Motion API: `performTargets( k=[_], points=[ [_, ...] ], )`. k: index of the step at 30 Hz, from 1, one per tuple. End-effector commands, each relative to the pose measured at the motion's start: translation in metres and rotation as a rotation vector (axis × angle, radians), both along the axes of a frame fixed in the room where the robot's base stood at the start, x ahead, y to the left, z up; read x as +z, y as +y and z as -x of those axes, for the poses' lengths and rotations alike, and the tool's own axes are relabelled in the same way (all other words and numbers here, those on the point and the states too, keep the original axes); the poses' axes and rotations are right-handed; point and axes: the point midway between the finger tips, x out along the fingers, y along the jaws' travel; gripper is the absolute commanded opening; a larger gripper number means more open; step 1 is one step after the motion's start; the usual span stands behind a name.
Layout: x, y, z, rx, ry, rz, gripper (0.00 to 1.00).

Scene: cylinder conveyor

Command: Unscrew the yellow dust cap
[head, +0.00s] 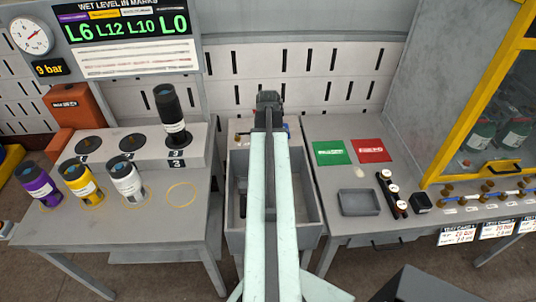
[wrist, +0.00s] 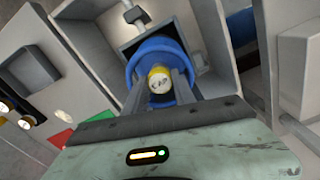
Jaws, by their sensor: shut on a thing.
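In the wrist view the yellow dust cap (wrist: 159,79) sits between my two fingers, its round end with small dark marks facing the camera. My gripper (wrist: 160,88) is shut on it. A blue, rounded body (wrist: 158,47) lies just beyond the cap, at the mouth of a grey box. Whether the cap is still threaded onto it cannot be told. In the head view my gripper (head: 268,100) is over the middle station, and my arm hides the cap there.
A grey bin (head: 240,237) stands under my arm. The left table (head: 120,225) holds purple, yellow, white and black-topped cylinders. The right table (head: 320,200) holds a green card (head: 331,152), a red card (head: 371,150) and a grey tray (head: 360,203). A yellow-framed cabinet (head: 470,115) stands at right.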

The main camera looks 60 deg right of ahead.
Motion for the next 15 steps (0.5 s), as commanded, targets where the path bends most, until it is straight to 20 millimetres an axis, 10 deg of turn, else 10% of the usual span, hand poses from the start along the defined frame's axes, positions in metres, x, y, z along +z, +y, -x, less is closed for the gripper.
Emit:
performTargets(
  k=[15],
  points=[
    [0.0004,-0.0001,0.0002,0.520,0.000,0.000,0.00]
  ],
)
